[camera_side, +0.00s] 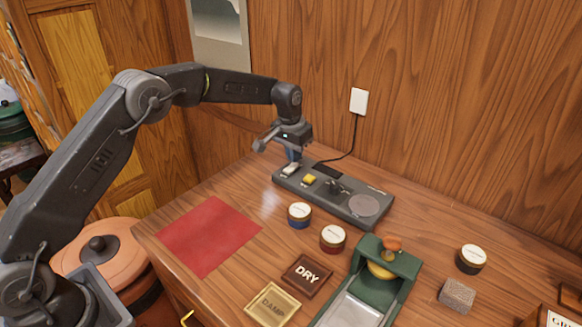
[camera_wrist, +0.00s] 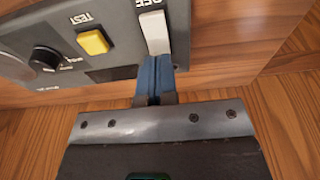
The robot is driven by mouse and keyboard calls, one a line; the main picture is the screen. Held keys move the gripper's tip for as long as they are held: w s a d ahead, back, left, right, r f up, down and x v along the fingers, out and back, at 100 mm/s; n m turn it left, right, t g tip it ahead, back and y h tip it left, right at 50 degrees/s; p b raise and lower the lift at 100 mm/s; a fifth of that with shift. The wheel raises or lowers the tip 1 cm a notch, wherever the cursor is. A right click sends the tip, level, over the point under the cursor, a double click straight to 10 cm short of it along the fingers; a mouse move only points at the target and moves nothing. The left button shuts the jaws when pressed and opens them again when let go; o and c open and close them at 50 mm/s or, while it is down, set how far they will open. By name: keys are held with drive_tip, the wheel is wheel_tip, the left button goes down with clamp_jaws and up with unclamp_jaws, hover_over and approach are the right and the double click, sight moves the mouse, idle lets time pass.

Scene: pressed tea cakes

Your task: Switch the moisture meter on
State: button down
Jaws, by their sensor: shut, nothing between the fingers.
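The moisture meter (camera_side: 352,213) is a long dark grey box at the back of the table. It also shows in the wrist view (camera_wrist: 118,28). At its left end is a white switch (camera_side: 289,169), with the word OFF beside it in the wrist view (camera_wrist: 154,33). Beside it is a yellow TEST button (camera_wrist: 93,42). My gripper (camera_side: 292,158) is shut and empty, pointing down at the white switch. In the wrist view its blue fingertips (camera_wrist: 154,68) meet the switch's near end; whether they press it I cannot tell. The meter's small display looks dark.
A black cable runs from the meter to a white wall plate (camera_side: 359,101). Small jars (camera_side: 299,214), DRY (camera_side: 307,275) and DAMP (camera_side: 273,305) plates and a green stand (camera_side: 404,266) are in front. A red mat (camera_side: 209,235) lies empty at left.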

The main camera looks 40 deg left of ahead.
drive_tip(key=shift+f, duration=1)
idle(0.4)
drive_tip(key=shift+r, duration=3.5)
drive_tip(key=shift+r, duration=0.1)
